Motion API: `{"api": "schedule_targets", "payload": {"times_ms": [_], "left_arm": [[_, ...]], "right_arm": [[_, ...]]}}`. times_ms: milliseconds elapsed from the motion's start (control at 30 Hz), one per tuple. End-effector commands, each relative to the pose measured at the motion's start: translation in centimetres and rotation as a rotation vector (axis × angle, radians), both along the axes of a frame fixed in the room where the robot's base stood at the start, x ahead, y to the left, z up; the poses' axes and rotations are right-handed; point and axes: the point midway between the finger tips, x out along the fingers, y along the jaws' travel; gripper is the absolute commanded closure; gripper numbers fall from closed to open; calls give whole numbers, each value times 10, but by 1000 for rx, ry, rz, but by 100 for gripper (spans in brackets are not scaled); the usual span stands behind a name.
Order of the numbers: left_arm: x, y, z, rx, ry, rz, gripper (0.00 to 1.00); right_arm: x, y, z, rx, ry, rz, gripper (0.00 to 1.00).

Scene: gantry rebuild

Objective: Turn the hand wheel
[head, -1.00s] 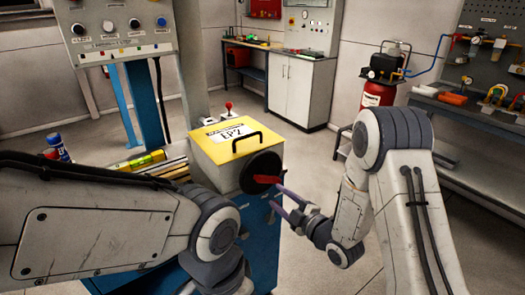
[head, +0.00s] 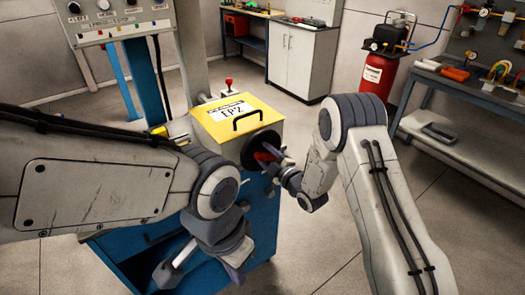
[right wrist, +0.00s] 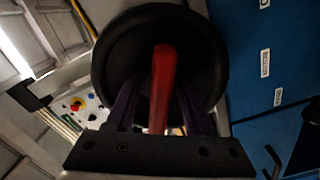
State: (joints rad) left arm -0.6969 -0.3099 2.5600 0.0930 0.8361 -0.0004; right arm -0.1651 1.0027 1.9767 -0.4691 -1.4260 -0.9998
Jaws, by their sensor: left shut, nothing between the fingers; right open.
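The hand wheel (head: 249,150) is a black disc on the front of a yellow-topped box (head: 270,103), with a red handle (head: 266,156) across it. The black wheel also fills the upper middle of the right wrist view (right wrist: 112,55), with the red handle (right wrist: 163,75) pointing toward the camera. My right gripper (head: 272,157) is open at the wheel, its purple fingers on either side of the handle. Whether they touch it, I cannot tell. My left gripper (head: 172,268) is shut and empty, low in front of the blue cabinet, away from the wheel.
The box sits on a blue cabinet (head: 264,215). A small red-topped lever (head: 229,84) stands behind the box. A control panel (head: 108,20) is at the upper left. A grey shelf bench (head: 450,95) and red tank (head: 376,75) stand at the right. Floor between is clear.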

Motion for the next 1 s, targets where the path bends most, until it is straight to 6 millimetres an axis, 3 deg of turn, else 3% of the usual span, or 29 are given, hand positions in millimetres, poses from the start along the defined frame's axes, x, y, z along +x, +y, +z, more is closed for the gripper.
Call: {"api": "schedule_targets", "payload": {"times_ms": [200, 233, 333, 367, 1000], "left_arm": [[0, 0, 0, 0, 0, 0, 100], [0, 0, 0, 0, 0, 0, 100], [0, 0, 0, 0, 0, 0, 100], [0, 0, 0, 0, 0, 0, 100], [0, 0, 0, 0, 0, 0, 100]], "right_arm": [[0, 0, 0, 0, 0, -1, 48], [0, 0, 0, 0, 0, -1, 55], [0, 0, 0, 0, 0, -1, 93], [0, 0, 0, 0, 0, -1, 100], [0, 0, 0, -1, 1, 0, 100]]}}
